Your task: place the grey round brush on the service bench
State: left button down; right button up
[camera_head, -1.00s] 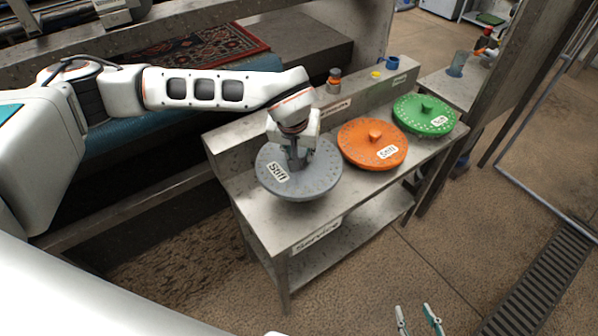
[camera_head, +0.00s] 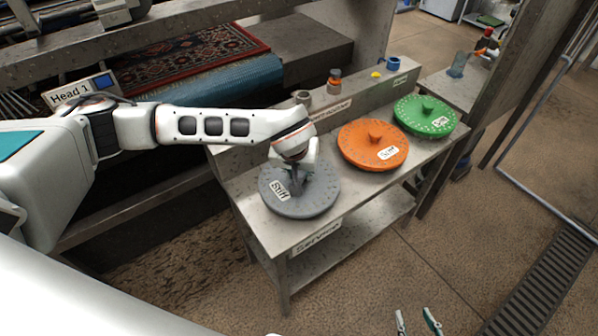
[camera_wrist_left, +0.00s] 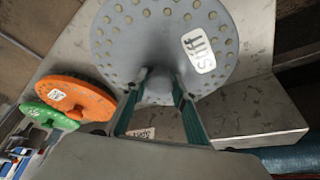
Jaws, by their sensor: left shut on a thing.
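The grey round brush (camera_head: 320,199), labelled "Stiff", lies flat over the left end of the metal service bench (camera_head: 266,228). It looks to be at the bench top, but whether it touches fully I cannot tell. My left gripper (camera_head: 298,184) reaches down from above and is shut on the brush's central knob. In the left wrist view the brush disc (camera_wrist_left: 165,28) fills the top, with its knob between the two fingers (camera_wrist_left: 160,90). My right gripper (camera_head: 417,322) shows only its fingertips at the bottom edge; they are apart and empty.
An orange brush (camera_head: 360,152) and a green brush (camera_head: 412,113) lie on the bench to the right of the grey one. Small containers (camera_head: 334,80) stand on the ledge behind. A rolled blue rug (camera_head: 240,88) lies at back left.

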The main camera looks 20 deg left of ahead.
pick_arm(q)
jog(key=shift+w, duration=0.1)
jog(key=c, duration=1.6)
grip_release()
jog(key=shift+f, duration=0.1)
jog(key=shift+s+r, duration=0.2)
jog(key=shift+r, duration=0.35)
jog(key=v, duration=1.1)
jog(key=shift+s+p, duration=0.15)
jog(key=shift+p, duration=0.25)
